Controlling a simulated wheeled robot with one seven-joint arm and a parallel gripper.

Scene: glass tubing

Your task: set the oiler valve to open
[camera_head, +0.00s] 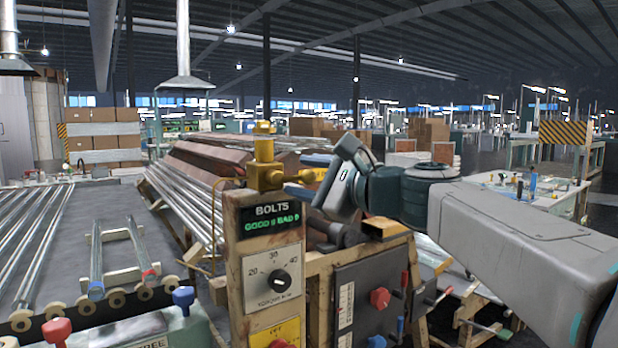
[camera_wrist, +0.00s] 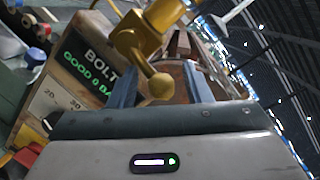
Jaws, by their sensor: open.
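The oiler valve (camera_head: 265,165) is a yellow brass fitting on top of the wooden post marked BOLTS. It also shows in the wrist view (camera_wrist: 135,42), with a short lever ending in a round ball (camera_wrist: 161,86). My gripper (camera_head: 306,175) is just right of the valve in the head view, its blue fingers pointing at it. In the wrist view my gripper (camera_wrist: 160,84) is open, with the lever's ball between its two fingers. I cannot tell whether either finger touches the ball. In the head view the lever's far end is hard to make out near the fingers.
The post (camera_head: 240,235) carries a green BOLTS display (camera_head: 272,222) and a torque dial (camera_head: 279,281). A dark panel with a red knob (camera_head: 380,298) is to the right. Glass tubes (camera_head: 185,205) and brown stacked material stand behind. A rack of tubes (camera_head: 35,235) fills the left.

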